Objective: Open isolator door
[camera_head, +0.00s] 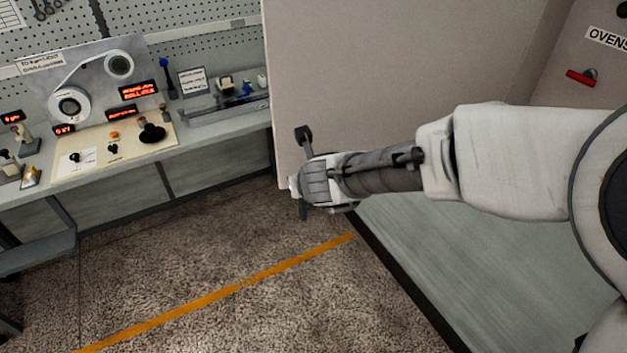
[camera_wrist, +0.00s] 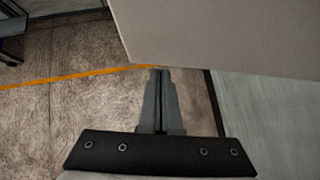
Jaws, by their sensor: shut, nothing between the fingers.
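A large flat beige panel (camera_head: 400,70), which looks like the isolator door, stands in the upper middle of the head view. Its free lower corner and bottom edge hang clear of the floor. It also fills the upper right of the wrist view (camera_wrist: 220,35). My gripper (camera_head: 298,187) is at the panel's lower left corner in the head view. In the wrist view its fingers (camera_wrist: 161,80) are together and empty, just below the panel's bottom edge. I cannot tell whether they touch it.
A grey workbench (camera_head: 205,130) with spools, displays and knobs stands at left against a pegboard. A panel marked OVENS with a red switch (camera_head: 580,77) is at upper right. A pale surface (camera_head: 430,240) lies under my arm. Speckled floor with a yellow line (camera_head: 240,285) is clear.

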